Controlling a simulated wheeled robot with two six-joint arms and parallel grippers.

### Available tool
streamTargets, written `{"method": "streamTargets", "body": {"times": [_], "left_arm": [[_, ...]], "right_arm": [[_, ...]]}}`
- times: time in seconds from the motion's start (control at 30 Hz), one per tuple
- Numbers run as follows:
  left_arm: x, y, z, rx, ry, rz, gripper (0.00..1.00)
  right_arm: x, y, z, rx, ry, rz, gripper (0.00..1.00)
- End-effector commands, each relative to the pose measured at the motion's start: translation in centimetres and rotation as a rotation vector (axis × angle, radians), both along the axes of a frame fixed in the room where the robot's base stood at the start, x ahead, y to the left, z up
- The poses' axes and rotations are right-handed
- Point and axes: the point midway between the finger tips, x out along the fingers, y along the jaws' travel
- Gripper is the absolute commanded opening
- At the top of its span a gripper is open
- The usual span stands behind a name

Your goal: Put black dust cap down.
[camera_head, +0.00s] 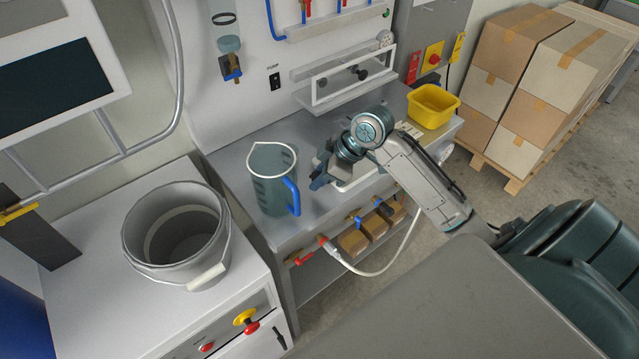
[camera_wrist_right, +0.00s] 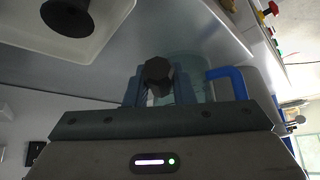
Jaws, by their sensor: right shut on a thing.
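The black dust cap (camera_wrist_right: 158,72) is between the fingers of my right gripper in the right wrist view. My right gripper (camera_wrist_right: 165,90) is shut on it and holds it above the grey bench. In the head view my right gripper (camera_head: 318,178) is just right of the clear jug; I cannot make out the cap there. A white tray (camera_head: 352,186) lies under and right of my right wrist, partly hidden by the arm. In the right wrist view the tray (camera_wrist_right: 108,30) holds another black round piece (camera_wrist_right: 68,12). My left gripper is not in view.
The clear jug (camera_head: 268,190) with a blue handle stands on the bench (camera_head: 232,170) close to my right gripper. A yellow bin (camera_head: 433,108) stands at the bench's right end. A grey bucket (camera_head: 135,245) stands on the left cabinet. A hose and valves hang along the bench front.

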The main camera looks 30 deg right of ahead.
Motion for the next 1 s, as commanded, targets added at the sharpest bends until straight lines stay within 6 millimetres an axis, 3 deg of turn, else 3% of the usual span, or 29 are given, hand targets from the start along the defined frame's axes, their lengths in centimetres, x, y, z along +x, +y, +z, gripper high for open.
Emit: {"method": "streamTargets", "body": {"times": [0.27, 0.97, 1.0], "left_arm": [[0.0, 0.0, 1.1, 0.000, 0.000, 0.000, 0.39], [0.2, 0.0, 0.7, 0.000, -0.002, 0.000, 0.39], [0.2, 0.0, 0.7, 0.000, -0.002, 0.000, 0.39]], "right_arm": [[-0.1, 0.0, -3.1, 0.002, 0.002, -0.001, 0.00], [-0.1, 0.0, -4.6, 0.000, 0.004, -0.001, 0.00], [-0.2, 0.0, -4.6, -0.001, 0.005, 0.000, 0.24]]}}
